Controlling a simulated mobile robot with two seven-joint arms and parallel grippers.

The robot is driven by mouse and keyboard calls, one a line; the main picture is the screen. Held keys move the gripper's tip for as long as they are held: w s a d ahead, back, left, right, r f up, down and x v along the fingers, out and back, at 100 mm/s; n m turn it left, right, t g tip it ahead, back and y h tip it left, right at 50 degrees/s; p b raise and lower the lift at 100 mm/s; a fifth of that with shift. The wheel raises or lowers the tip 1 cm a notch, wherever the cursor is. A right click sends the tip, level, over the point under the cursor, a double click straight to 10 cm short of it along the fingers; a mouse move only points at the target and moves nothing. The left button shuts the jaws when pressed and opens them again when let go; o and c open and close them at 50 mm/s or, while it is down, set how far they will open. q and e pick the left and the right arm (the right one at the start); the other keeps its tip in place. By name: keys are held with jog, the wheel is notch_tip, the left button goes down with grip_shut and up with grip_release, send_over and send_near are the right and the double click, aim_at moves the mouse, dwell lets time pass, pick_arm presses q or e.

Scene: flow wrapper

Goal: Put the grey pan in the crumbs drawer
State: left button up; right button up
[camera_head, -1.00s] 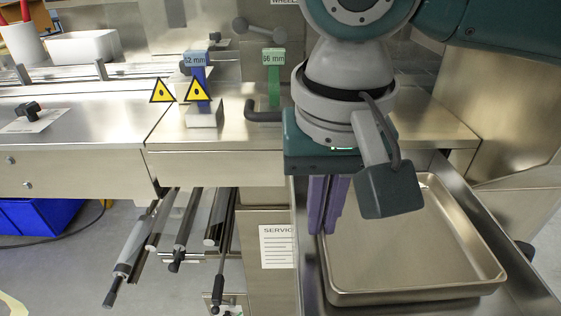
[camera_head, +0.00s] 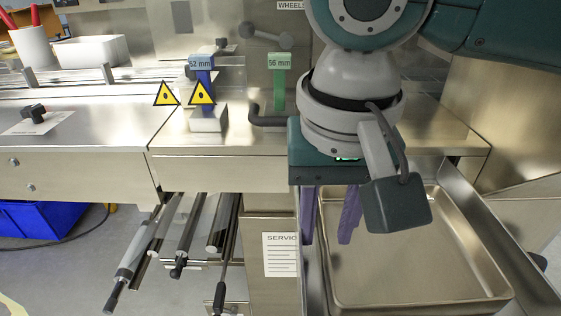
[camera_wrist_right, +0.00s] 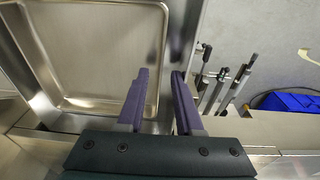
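The grey pan (camera_head: 420,255) is a shallow metal tray with rounded corners. It lies in the pulled-out crumbs drawer (camera_head: 462,190) at the lower right of the head view. The pan also shows at upper left in the right wrist view (camera_wrist_right: 95,55). My right gripper (camera_head: 328,240) points down at the pan's left edge, with its two purple fingers apart. In the right wrist view the fingers (camera_wrist_right: 160,75) stand on either side of the pan's rim, with a gap visible. Whether a finger touches the rim is unclear. My left gripper is not in view.
Several rods with black ends (camera_head: 180,235) hang left of the drawer. A blue crate (camera_head: 40,217) stands on the floor.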

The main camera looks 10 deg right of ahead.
notch_tip(320, 180, up, 12)
jog(key=s+p, duration=0.1)
jog(key=p, duration=0.3)
jog(key=shift+s+a, duration=0.15)
jog(key=shift+a, duration=0.1)
jog(key=shift+f, duration=0.1)
